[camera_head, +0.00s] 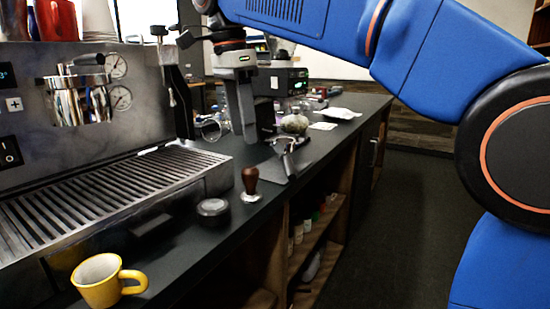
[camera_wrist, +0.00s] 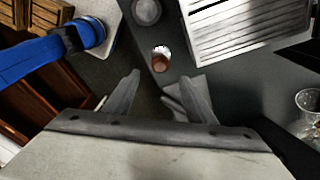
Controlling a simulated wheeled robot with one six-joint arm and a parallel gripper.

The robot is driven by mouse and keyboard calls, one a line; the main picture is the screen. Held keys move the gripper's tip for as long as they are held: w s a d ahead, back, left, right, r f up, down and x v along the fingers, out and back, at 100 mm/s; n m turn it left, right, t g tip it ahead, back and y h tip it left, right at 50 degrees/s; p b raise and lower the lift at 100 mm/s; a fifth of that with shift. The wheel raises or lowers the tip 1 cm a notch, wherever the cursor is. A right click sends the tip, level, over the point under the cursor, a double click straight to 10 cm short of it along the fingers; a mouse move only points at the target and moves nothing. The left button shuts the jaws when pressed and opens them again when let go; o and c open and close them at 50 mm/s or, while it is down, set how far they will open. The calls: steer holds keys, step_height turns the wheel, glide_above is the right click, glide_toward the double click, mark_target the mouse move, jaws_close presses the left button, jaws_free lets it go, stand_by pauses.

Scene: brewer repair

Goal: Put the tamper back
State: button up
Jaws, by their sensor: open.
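The tamper (camera_head: 250,182), with a brown wooden handle and a metal base, stands upright on the dark counter near its front edge. It also shows in the wrist view (camera_wrist: 160,62), just beyond the fingertips. My gripper (camera_head: 256,138) is open and empty, behind and above the tamper in the head view. Its two fingers (camera_wrist: 161,88) point towards the tamper, apart from it. A low round dark piece (camera_head: 213,207) sits on the counter to the left of the tamper; I cannot tell whether it is the tamper's seat. It also shows in the wrist view (camera_wrist: 147,10).
The espresso machine's drip tray (camera_head: 110,190) borders the counter on the left. A yellow mug (camera_head: 98,279) stands at the near left. A portafilter (camera_head: 286,150) lies on a grey mat behind the tamper. Bottles and a grinder stand farther back. Open shelves lie below the counter.

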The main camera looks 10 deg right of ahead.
steer(key=s+d+f+n+t+y, duration=0.1)
steer(key=s+d+f+n, duration=0.3)
steer(key=d+f, duration=0.4)
steer(key=s+d+f+n+t, duration=0.1)
steer(key=s+d+f+n, duration=0.3)
steer(key=d, duration=0.7)
steer(key=s+d+f+n+t, duration=0.1)
steer(key=s+d+f+n, duration=0.2)
steer(key=s+f, duration=0.3)
steer(key=s+d+f+n+t, duration=0.1)
steer(key=s+d+f, duration=0.5)
steer(key=f, duration=1)
steer(key=shift+d+n, duration=0.2)
steer(key=shift+n, duration=0.7)
